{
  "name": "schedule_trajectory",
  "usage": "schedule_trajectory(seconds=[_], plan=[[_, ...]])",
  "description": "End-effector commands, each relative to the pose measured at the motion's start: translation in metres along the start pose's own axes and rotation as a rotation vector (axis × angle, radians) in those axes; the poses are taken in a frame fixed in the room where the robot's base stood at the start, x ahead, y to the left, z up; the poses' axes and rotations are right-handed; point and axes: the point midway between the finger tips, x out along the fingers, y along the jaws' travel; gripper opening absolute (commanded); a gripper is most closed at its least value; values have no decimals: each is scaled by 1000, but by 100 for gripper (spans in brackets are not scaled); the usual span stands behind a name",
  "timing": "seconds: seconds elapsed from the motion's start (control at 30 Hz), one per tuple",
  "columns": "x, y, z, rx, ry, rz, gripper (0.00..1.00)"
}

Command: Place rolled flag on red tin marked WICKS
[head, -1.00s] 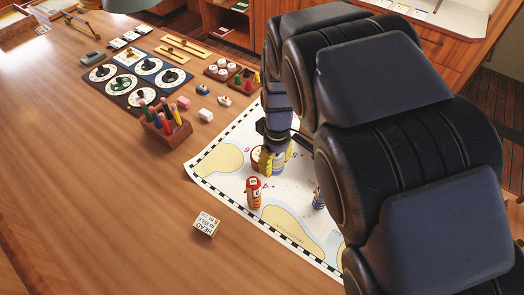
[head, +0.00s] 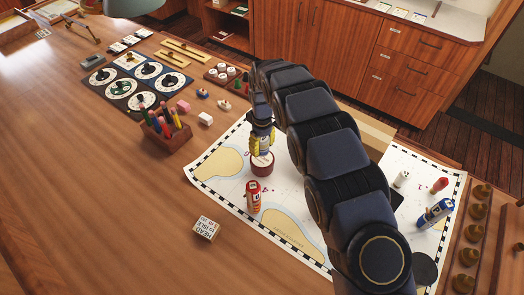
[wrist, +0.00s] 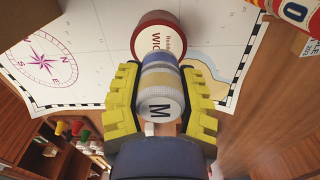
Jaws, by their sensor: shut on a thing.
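The rolled flag (wrist: 160,88), with blue, white and yellow bands and a white end marked M, is upright between the yellow fingers of my gripper (wrist: 162,80). In the head view my gripper (head: 262,140) is directly above the red tin (head: 262,168). The tin has a pale top and stands on the chart. In the wrist view the red tin (wrist: 150,22) shows part of the word WICKS, and the flag's far end overlaps its top. I cannot tell whether flag and tin touch.
A red rolled flag (head: 253,197) stands close in front of the tin on the chart (head: 222,172). A pencil box (head: 165,138) and lettered cube (head: 206,228) are left.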

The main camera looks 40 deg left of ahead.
Motion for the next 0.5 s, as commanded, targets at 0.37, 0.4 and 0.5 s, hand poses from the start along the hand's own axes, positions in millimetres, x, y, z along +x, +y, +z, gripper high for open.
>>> schedule_trajectory(seconds=[0.37,0.4,0.5], plan=[[35,1,-2,0,-2,-1,10],[35,1,-2,0,-1,0,10],[34,1,-2,0,-1,0,10]])
